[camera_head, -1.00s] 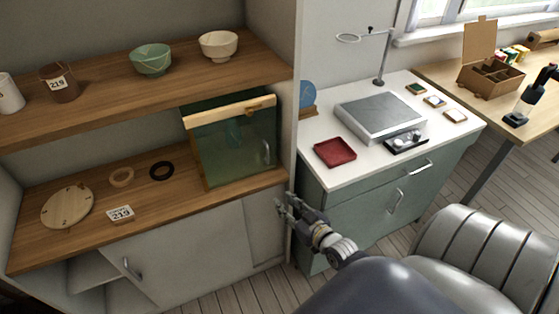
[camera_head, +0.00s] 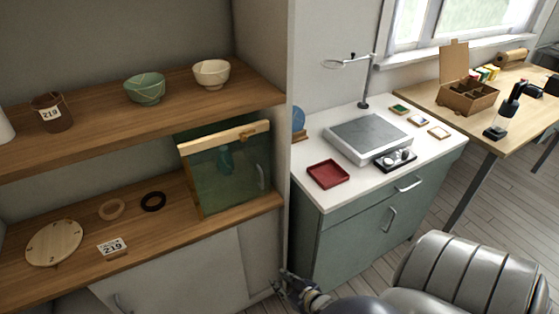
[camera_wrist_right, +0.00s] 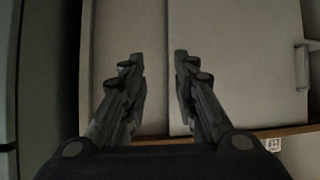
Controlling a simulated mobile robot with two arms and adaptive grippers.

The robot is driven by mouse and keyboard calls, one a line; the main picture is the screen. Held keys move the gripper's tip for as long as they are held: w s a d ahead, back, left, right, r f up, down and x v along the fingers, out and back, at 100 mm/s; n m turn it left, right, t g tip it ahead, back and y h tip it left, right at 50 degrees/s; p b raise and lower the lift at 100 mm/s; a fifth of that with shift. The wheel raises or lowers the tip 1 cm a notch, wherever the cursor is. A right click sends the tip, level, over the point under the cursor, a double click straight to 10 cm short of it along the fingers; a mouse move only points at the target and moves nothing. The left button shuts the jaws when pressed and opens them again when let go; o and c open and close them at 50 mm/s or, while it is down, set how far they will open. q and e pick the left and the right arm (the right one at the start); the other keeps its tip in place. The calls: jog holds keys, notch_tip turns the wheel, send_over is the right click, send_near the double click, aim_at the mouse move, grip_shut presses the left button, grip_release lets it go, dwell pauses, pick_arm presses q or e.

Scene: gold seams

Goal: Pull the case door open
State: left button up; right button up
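The glass case (camera_head: 225,185) stands on the lower wooden shelf at its right end, with a pale wooden top rail. Its greenish glass door has a light vertical handle (camera_head: 261,176) near the right edge and looks shut. A teal object (camera_head: 226,158) shows dimly behind the glass. My right gripper (camera_head: 283,281) is below and in front of the case, near the lower cabinet, away from the handle. In the right wrist view its two fingers (camera_wrist_right: 157,75) are spread with nothing between them, facing the plain cabinet front. My left gripper is out of view.
The shelf edge (camera_head: 170,237) and upright panel (camera_head: 284,140) bound the case. A label marked 219 (camera_head: 112,247), a round wooden board (camera_head: 54,243) and two rings lie left of it.

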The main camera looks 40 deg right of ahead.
jog(key=shift+s+a+f, duration=0.2)
jog(key=shift+s+f, duration=0.05)
jog(key=shift+f, duration=0.3)
jog(key=s+a+f+g, duration=0.4)
jog(key=s+f, duration=0.5)
jog(key=s, duration=0.2)
jog(key=s+a+f+n+g, duration=0.1)
jog(key=s+a+f+g, duration=0.3)
jog(key=s+f, duration=0.5)
jog(key=s, duration=0.3)
jog(key=shift+a+f+y, duration=0.25)
jog(key=shift+y, duration=0.05)
jog(key=s, duration=0.2)
jog(key=s+a+f+g, duration=0.1)
jog(key=s, duration=0.2)
jog(key=s+a+f+n+g, duration=0.1)
jog(key=s, duration=0.1)
jog(key=shift+s+a+f, duration=0.2)
jog(key=shift+s, duration=0.2)
jog(key=c, duration=0.3)
jog(key=shift+s, duration=0.25)
grip_shut()
